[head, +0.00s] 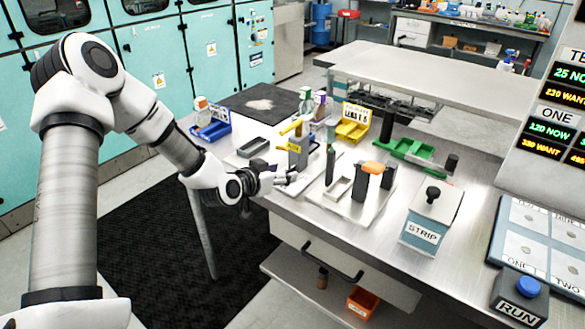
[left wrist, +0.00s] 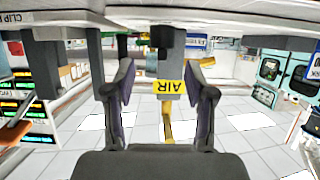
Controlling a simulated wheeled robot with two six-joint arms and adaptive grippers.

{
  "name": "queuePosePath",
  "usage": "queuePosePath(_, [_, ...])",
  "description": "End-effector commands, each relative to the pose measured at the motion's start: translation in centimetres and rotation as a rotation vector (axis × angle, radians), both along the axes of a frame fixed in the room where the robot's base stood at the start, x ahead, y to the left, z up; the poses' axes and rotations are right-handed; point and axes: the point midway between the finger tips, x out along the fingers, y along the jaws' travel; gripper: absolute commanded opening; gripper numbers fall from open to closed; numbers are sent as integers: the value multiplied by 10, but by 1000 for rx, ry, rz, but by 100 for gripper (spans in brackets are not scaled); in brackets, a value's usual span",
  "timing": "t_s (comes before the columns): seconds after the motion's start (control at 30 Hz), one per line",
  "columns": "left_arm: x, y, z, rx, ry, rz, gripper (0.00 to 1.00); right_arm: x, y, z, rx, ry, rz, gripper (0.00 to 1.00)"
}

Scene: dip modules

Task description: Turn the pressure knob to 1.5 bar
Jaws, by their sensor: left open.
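The air unit, a grey post with a yellow AIR label (head: 293,146), stands on the bench. A yellow lever (head: 291,127) sticks out at its top. In the left wrist view, which is upside down, the AIR label (left wrist: 170,87) appears between my fingers, with the yellow lever (left wrist: 167,122) below it. My left gripper (head: 289,177) is open and empty, low in front of the post. Its two dark fingers (left wrist: 160,85) stand wide apart, and I see no contact. I cannot make out the pressure knob or its scale clearly. My right gripper is not in view.
Close to the right of the gripper are a dark green upright tool (head: 330,165) and a grey block with an orange top (head: 372,168). A STRIP box (head: 430,218) stands near the bench's front edge. Yellow (head: 354,130) and blue (head: 211,131) bins sit further back.

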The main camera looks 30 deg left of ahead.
Motion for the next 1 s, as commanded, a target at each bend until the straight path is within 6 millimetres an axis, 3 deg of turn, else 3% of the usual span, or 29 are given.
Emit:
queuePosePath(0.2, [33, -3, -14, 3, 2, -2, 55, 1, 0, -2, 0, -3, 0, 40])
queuePosePath(0.5, [38, -3, -16, -1, 1, -1, 55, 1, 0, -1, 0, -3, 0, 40])
queuePosePath(0.67, [38, -3, -16, -1, 1, -1, 0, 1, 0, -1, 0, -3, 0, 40])
queuePosePath(1.0, [38, -4, -16, -1, 2, 60, 0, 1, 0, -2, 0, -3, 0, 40])
